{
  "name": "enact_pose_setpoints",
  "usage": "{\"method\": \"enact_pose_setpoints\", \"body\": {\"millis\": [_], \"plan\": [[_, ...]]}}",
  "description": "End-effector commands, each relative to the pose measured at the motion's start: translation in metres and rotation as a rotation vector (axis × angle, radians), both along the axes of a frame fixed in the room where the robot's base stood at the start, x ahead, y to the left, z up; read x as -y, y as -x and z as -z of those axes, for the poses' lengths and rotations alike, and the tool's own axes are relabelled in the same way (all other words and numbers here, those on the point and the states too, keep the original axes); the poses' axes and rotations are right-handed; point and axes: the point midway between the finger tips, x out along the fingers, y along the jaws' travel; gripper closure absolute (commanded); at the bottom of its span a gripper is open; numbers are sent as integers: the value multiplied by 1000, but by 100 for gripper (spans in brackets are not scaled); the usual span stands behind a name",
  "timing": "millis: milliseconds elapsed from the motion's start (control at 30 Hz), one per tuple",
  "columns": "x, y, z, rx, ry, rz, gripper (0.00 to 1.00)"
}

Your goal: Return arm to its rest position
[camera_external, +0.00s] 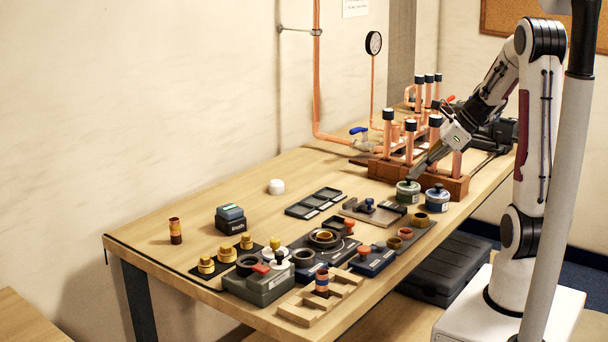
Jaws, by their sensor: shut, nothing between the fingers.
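My gripper (415,173) points down and to the left, with its fingertips just above or beside a grey-green round tin (407,191) with a dark knobbed lid. I cannot tell whether the fingertips touch the lid. The fingers are shut and hold nothing. The arm reaches in from the right, over the table's right part, in front of the copper manifold (410,145).
Copper pipes with black caps rise from the wooden manifold base (390,172) close to my gripper. A blue tin (437,199) stands to the right. Dark trays (313,203), fittings and a wooden rack (320,300) crowd the table's front. The table's left back (190,205) is mostly clear.

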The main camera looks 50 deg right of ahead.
Motion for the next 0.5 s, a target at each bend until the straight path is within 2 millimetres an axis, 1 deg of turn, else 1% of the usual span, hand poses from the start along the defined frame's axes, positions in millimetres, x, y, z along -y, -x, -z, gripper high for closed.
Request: {"method": "enact_pose_setpoints", "body": {"millis": [167, 500], "plan": [[2, 5, -6, 0, 2, -2, 100], [2, 5, -6, -1, 0, -1, 100]]}}
